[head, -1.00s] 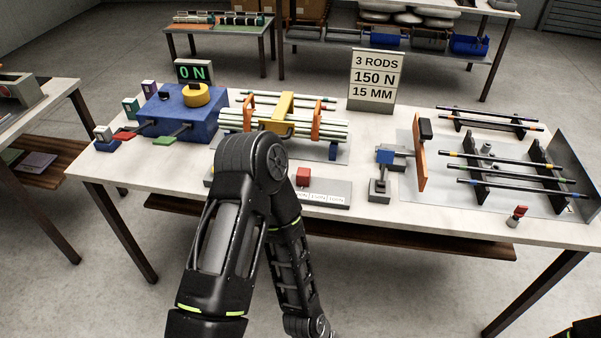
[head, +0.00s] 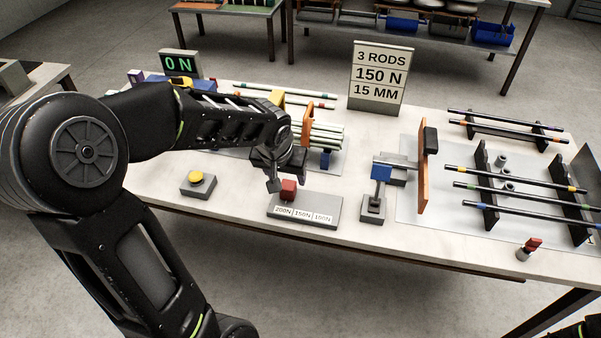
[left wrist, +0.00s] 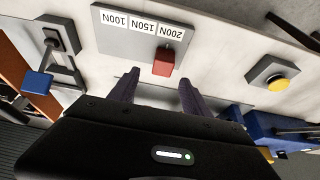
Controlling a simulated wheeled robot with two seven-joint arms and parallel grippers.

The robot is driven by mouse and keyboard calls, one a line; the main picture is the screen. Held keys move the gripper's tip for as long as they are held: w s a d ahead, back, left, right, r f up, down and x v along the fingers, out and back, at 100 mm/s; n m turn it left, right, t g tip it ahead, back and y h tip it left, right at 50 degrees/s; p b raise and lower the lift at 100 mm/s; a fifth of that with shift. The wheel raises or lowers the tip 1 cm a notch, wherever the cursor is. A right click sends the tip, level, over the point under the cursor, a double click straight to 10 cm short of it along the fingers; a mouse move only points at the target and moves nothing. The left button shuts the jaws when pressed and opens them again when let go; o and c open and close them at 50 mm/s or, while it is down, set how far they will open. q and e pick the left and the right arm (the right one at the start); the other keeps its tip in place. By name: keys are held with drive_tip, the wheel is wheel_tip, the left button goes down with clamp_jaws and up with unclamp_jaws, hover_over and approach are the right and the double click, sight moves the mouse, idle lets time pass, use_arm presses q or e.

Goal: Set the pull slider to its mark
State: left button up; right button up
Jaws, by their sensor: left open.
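The pull slider is a flat grey plate (head: 322,207) with a red knob (head: 288,190) near its left end, by the 200N label. Its label strip (head: 303,214) shows 150N in the middle. In the left wrist view the red knob (left wrist: 163,61) stands at the 200N end, and the strip (left wrist: 142,24) reads upside down. My left gripper (head: 275,184) is beside the knob in the head view. In the wrist view its two fingers (left wrist: 157,92) are apart, the knob just beyond their tips and roughly between them. My right gripper does not show.
A sign (head: 380,76) reads 3 RODS, 150 N, 15 MM. A display (head: 181,64) reads 0 N. A yellow button (head: 195,177) lies left of the slider, a blue-handled device (head: 381,172) right. The rod bundle (head: 325,134) stands behind my gripper.

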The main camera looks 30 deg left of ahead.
sight(288, 185)
use_arm(q)
drive_tip(key=x, duration=0.7)
drive_tip(key=shift+s+a+f, duration=0.1)
drive_tip(key=shift+s+a, duration=0.1)
drive_tip(key=shift+c, duration=0.2)
clamp_jaws()
idle(0.7)
idle(0.5)
